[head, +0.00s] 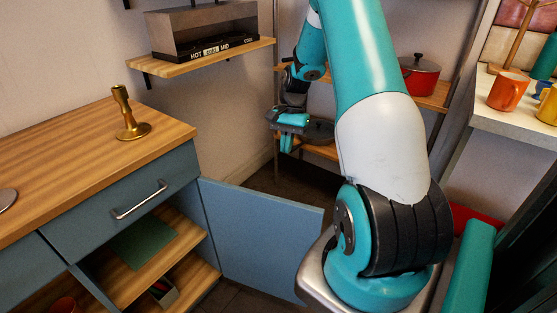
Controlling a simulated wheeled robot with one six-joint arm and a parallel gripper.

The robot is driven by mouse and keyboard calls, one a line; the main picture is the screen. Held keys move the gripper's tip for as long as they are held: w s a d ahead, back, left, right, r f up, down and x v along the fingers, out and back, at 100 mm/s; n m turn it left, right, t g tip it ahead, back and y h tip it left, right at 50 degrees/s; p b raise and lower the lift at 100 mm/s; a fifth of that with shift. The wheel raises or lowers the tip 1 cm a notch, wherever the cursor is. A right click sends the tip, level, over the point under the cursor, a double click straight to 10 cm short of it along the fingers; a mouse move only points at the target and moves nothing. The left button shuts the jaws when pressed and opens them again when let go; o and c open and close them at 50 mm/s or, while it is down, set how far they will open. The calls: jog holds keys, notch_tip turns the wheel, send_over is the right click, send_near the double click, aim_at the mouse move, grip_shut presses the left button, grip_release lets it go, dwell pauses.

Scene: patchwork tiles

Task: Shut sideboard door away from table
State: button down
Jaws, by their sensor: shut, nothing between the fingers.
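The blue-grey sideboard (95,215) stands on the left with a wooden top. One of its doors (262,238) is swung wide open at its right end, showing wooden shelves inside. My gripper (287,146) is shut and empty. In the picture it is above and beyond the open door, and it appears apart from it. My teal and white arm covers part of the view on the right. No table can be made out with certainty.
A brass candlestick (129,115) stands on the sideboard top. A wall shelf (212,57) carries a grey box. A rack behind my arm holds a red pot (420,76). A counter (515,117) with mugs is at right. Dark floor shows beyond the door.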

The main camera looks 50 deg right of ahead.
jog(key=s+a+f+b, duration=0.1)
jog(key=s+a+f, duration=0.1)
jog(key=a+f, duration=0.5)
jog(key=shift+x, duration=1)
jog(key=shift+s+d, duration=0.1)
jog(key=shift+s, duration=0.1)
